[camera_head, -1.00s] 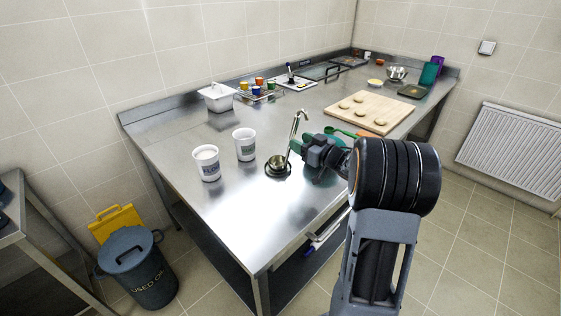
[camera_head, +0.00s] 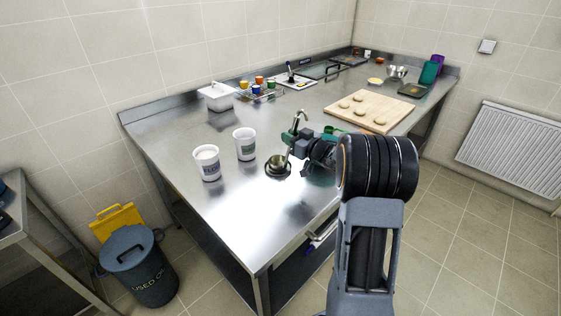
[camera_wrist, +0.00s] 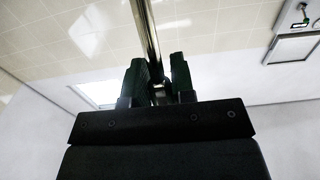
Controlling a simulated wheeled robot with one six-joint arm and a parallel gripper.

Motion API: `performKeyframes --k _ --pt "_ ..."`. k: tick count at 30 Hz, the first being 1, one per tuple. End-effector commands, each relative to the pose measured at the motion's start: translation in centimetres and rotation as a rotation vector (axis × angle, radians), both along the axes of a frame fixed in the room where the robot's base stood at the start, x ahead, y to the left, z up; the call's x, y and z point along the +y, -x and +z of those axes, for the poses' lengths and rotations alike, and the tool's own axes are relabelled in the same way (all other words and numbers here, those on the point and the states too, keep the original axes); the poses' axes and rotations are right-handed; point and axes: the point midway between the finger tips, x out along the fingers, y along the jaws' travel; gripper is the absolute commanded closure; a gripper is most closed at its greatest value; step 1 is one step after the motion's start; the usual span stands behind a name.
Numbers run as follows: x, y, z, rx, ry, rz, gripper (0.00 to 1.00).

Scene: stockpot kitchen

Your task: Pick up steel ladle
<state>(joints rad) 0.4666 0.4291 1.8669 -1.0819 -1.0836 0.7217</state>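The steel ladle (camera_head: 278,160) rests with its bowl on a dark round base on the steel table. Its long handle rises, tilted to the right, to a hooked top. My gripper (camera_head: 293,147) is at the handle, above the bowl. In the wrist view, the handle (camera_wrist: 145,30) runs down between the two dark green fingers of my gripper (camera_wrist: 160,75). The fingers stand apart, with the handle in the gap. Contact between fingers and handle is not clear.
Two white tubs (camera_head: 244,144) (camera_head: 207,163) stand left of the ladle on the steel table (camera_head: 225,215). A wooden board (camera_head: 392,112) with dough rounds lies behind to the right. The table's front left is clear.

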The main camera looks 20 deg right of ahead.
Motion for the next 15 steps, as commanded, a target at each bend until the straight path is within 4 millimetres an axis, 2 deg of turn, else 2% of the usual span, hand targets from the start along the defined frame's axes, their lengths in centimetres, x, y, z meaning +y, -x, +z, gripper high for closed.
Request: performKeyframes --k 1,7,15 --pt "0.00 0.01 0.01 0.000 0.000 0.000 0.81" --pt "-0.01 0.02 0.00 0.000 0.000 0.000 1.00" --pt "-0.02 0.01 0.01 0.000 0.000 0.000 1.00"
